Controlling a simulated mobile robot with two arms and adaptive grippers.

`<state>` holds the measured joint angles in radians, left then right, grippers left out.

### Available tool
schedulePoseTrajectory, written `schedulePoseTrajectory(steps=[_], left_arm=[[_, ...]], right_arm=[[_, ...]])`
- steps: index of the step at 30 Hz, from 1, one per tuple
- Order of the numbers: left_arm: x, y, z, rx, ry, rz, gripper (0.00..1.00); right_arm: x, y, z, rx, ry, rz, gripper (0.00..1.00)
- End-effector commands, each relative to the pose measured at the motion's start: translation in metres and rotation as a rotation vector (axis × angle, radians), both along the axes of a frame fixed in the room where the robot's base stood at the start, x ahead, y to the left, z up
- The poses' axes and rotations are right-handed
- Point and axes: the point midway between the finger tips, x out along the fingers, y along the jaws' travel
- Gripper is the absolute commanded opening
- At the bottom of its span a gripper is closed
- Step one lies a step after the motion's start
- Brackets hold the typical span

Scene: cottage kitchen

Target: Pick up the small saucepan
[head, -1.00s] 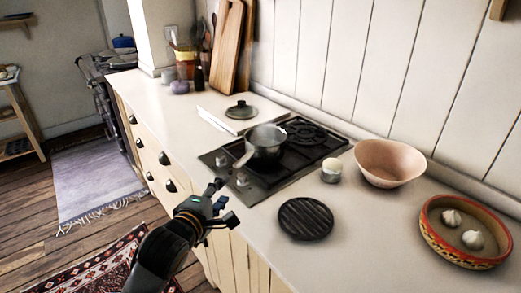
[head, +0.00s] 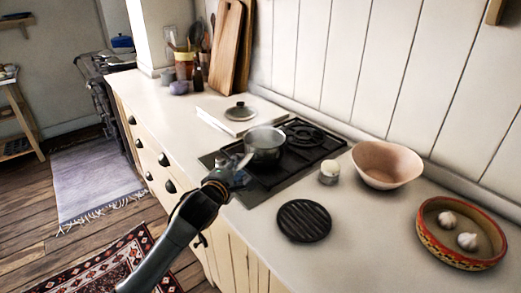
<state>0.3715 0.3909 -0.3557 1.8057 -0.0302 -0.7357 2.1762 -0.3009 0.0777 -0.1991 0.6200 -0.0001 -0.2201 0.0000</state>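The small saucepan (head: 265,148) is a grey metal pan without a lid on it. It sits on the left part of the black gas hob (head: 281,185), and its handle points toward the front left. My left gripper (head: 241,172) is at the handle, at the hob's front left edge. The fingers are small and dark and overlap the handle end, so I cannot tell whether they are open or closed around it. My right gripper is not in view.
A lid (head: 239,112) lies on a pale flat board (head: 212,112) behind the pan. A round black trivet (head: 304,221), a small jar (head: 328,174), a pink bowl (head: 387,165) and a red-rimmed dish (head: 428,236) with garlic stand to the right. Cutting boards (head: 224,50) lean on the wall.

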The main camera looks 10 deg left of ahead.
Motion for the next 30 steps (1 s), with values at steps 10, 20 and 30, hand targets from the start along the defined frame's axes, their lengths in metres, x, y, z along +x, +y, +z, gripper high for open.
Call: schedulePoseTrajectory(steps=[10,20,30], left_arm=[[0.019,-0.002,-0.005,-0.001,0.001,-0.001,0.4],[0.018,-0.002,-0.005,-0.001,0.001,0.0,0.0],[0.019,-0.002,-0.002,-0.002,-0.005,-0.001,0.0]], right_arm=[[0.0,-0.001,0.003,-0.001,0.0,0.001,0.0],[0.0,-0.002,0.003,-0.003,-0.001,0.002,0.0],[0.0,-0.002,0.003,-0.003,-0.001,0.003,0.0]])
